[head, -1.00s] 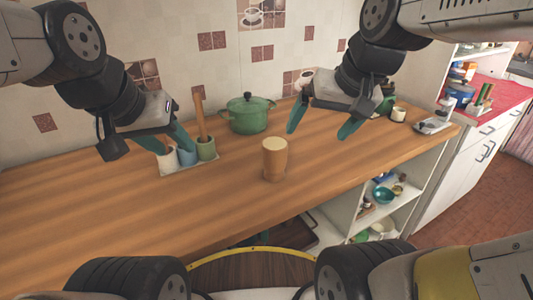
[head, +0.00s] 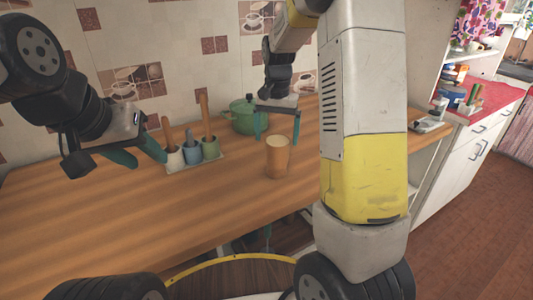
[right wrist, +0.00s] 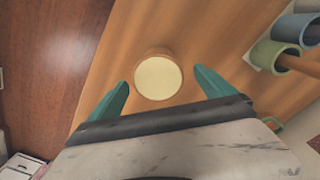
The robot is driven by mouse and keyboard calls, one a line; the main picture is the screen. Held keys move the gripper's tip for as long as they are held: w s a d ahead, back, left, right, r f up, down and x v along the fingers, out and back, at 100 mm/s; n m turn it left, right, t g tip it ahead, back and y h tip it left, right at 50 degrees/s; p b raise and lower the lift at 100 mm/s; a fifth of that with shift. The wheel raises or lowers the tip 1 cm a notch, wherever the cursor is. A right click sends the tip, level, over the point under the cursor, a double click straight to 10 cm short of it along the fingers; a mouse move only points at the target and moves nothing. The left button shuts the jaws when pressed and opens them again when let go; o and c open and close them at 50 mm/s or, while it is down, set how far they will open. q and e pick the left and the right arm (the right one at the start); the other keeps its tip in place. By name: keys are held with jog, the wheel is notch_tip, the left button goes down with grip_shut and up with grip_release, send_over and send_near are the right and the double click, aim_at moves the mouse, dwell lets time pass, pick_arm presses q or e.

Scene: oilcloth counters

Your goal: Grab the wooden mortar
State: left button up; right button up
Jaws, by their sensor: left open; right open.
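The wooden mortar (head: 277,160) is a light brown wooden cup with a pale round top. It stands upright on the wooden counter, near the middle of the head view. In the right wrist view the mortar (right wrist: 158,80) shows its pale top between the two teal fingers. My right gripper (head: 277,141) is open and empty, with its fingers over and just behind the mortar; I see no contact. My left gripper (head: 143,158) is open and empty over the counter at the left, apart from the mortar.
A holder with white, blue and green cups (head: 210,148) holding wooden-handled tools stands left of the mortar. A green lidded pot (head: 241,118) stands behind. A scale (head: 430,125) is at the far right end. The counter's left front (head: 90,215) is clear.

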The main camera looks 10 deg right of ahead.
aim_at(277, 150)
jog(key=f, duration=0.6)
jog(key=shift+d, duration=0.2)
jog(key=c, duration=1.7)
